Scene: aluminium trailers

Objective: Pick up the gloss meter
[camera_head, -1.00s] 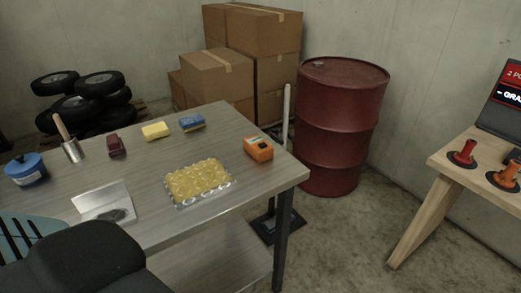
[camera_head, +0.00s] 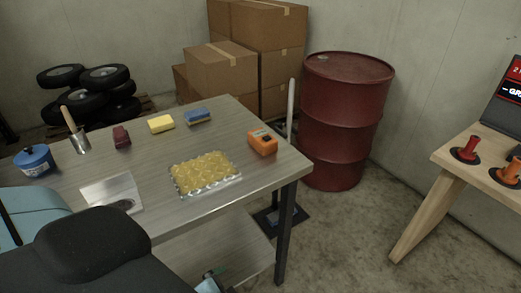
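The gloss meter, which I take to be the orange box-shaped device (camera_head: 263,143) with a dark patch on top, lies near the right end of the grey table (camera_head: 218,220). Nothing touches it. My black and light-blue arm parts fill the lower left of the view. A small light-blue and dark part with a green bit shows at the bottom edge, in front of the lower shelf; it seems to be mine. No gripper fingers can be made out.
A clear tray of yellow pieces (camera_head: 204,173) lies left of the meter. A blue-yellow sponge (camera_head: 198,117), yellow block (camera_head: 161,124), dark red block (camera_head: 121,137), blue tin (camera_head: 34,161) and metal plate (camera_head: 112,193) share the table. A red drum (camera_head: 345,120) stands behind right.

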